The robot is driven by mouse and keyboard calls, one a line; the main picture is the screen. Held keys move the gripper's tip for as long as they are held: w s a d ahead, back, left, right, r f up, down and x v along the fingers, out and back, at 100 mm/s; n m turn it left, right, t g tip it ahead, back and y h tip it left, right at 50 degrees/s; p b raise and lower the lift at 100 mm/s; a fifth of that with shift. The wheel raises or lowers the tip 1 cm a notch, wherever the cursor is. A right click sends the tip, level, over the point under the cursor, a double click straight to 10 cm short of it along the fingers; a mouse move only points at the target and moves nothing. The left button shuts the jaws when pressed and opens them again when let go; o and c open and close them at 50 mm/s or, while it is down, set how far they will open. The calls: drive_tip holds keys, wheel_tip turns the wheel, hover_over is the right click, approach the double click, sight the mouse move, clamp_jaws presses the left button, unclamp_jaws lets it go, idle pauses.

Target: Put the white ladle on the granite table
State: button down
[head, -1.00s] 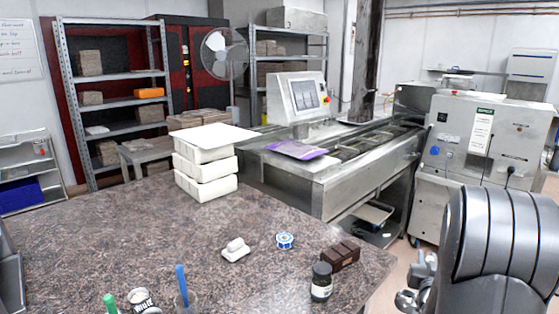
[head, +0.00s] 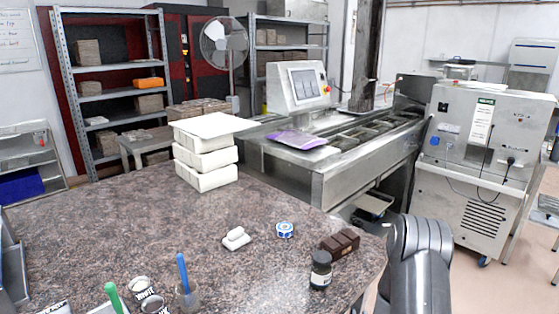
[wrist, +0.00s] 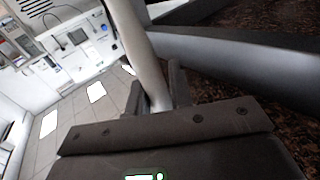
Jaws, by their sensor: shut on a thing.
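The granite table (head: 130,225) has a brown speckled top and fills the lower left of the head view. In the wrist view my gripper (wrist: 158,92) is shut on a pale, rod-like handle, which I take for the white ladle (wrist: 140,45). The handle runs up out of the top of the picture, so the ladle's bowl is not seen. In the head view my arm is at the lower right beside the table's right edge, and neither my gripper nor the ladle can be made out there.
On the table stand a stack of white boxes (head: 205,160), a white block-like item (head: 235,238), a blue-white roll (head: 284,230), a dark jar (head: 320,270), a brown block (head: 340,243) and a cup (head: 188,297). The table's middle is clear. A steel conveyor machine (head: 340,170) stands behind.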

drive_tip(key=a+f+n+y, duration=0.1)
drive_tip(key=a+f+y, duration=0.1)
drive_tip(key=a, duration=0.6)
drive_tip(key=shift+s+a+f+n+y, duration=0.15)
drive_tip(key=shift+s+f+n+y, duration=0.2)
drive_tip(key=shift+f, duration=0.3)
drive_tip(key=shift+w, duration=0.1)
